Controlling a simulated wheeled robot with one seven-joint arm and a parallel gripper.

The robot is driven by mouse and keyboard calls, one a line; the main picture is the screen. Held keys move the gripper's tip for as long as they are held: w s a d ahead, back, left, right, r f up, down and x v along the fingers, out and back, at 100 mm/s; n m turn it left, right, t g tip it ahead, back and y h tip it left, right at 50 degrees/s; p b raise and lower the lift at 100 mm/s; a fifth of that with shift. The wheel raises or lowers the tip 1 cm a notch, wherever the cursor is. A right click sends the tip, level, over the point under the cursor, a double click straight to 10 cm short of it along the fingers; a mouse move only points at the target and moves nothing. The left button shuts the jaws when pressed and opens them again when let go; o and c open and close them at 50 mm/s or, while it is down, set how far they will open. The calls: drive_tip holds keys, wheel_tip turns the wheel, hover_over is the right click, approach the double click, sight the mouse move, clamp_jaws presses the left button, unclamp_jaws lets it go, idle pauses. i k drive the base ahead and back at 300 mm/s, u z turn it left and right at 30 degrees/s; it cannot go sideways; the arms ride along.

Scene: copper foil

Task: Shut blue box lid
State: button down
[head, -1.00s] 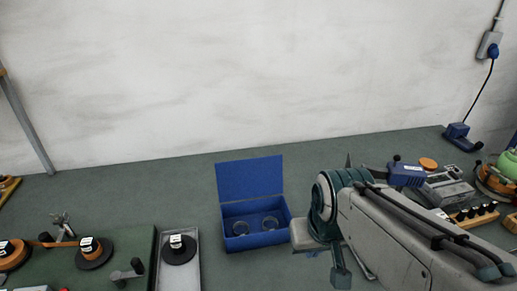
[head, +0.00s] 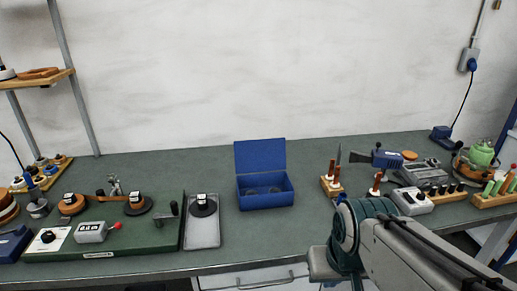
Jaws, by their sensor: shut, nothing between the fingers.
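The blue box (head: 266,197) stands on the workbench near the middle of the head view. Its lid (head: 260,155) is hinged at the back and stands up, tilted slightly backward, so the box is open. Round clear-looking rims show inside, partly hidden by the front wall. My arm reaches in from the lower right corner, in front of the bench and to the right of the box. No part of my arm touches the box or lid.
A grey tray (head: 203,232) with a dark spool stands left of the box, beside a green board (head: 110,236) with spools. Right are a wooden block with upright tools (head: 331,187), a blue tool (head: 386,160) and a grey device (head: 425,175). Bench behind the box is clear.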

sight(257, 155)
drive_tip(key=u, duration=0.25)
drive_tip(key=i, duration=0.9)
